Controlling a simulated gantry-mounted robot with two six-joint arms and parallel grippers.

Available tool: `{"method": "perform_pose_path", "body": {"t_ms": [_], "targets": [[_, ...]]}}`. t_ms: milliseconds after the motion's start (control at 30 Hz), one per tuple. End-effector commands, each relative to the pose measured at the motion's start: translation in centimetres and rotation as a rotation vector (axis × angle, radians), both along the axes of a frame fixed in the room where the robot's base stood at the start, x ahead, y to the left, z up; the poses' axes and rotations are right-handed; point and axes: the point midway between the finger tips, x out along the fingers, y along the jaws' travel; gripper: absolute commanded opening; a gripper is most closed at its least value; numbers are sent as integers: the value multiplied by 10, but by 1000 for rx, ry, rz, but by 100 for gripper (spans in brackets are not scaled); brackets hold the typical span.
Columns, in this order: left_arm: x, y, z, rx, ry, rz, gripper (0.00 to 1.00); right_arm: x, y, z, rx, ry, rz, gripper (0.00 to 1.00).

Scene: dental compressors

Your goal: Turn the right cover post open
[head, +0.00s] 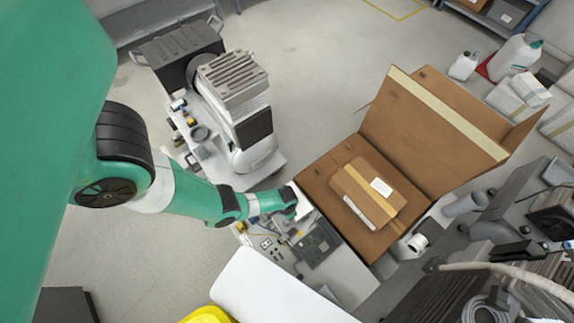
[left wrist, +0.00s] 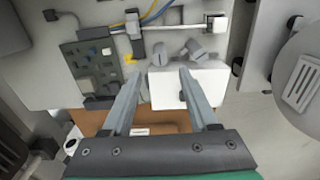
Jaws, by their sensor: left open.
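In the left wrist view a white cover block (left wrist: 215,80) sits on a grey panel. Two short grey posts stand at its upper edge: the left post (left wrist: 160,54) and the right post (left wrist: 197,50), both with slanted heads. My left gripper (left wrist: 161,73) is open and empty. Its left fingertip is left of the block and its right fingertip overlaps the block, below the posts in the picture. I cannot tell whether it touches. In the head view my left arm's wrist hides most of this area. My right gripper is in neither view.
A green-grey circuit board (left wrist: 92,62) and coloured wires (left wrist: 155,14) lie beside the block. An open cardboard box (head: 322,179) holding a taped parcel (head: 357,184) stands close to my wrist. A grey-white compressor unit (head: 240,110) stands behind my arm.

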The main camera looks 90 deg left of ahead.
Motion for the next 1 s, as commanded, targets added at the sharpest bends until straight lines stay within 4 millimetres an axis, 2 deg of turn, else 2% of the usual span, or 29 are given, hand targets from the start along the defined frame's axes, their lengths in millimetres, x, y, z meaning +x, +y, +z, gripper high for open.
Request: {"method": "perform_pose_path", "body": {"t_ms": [167,400,600,733,1000], "targets": [[0,0,-22,0,0,-1,60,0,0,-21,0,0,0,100],[1,0,-78,1,-1,-1,60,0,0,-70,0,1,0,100],[1,0,-109,0,-1,-1,60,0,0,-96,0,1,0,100],[1,0,-115,0,-2,-1,60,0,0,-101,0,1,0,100],[1,0,-114,0,-2,-1,60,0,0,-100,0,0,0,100]]}}
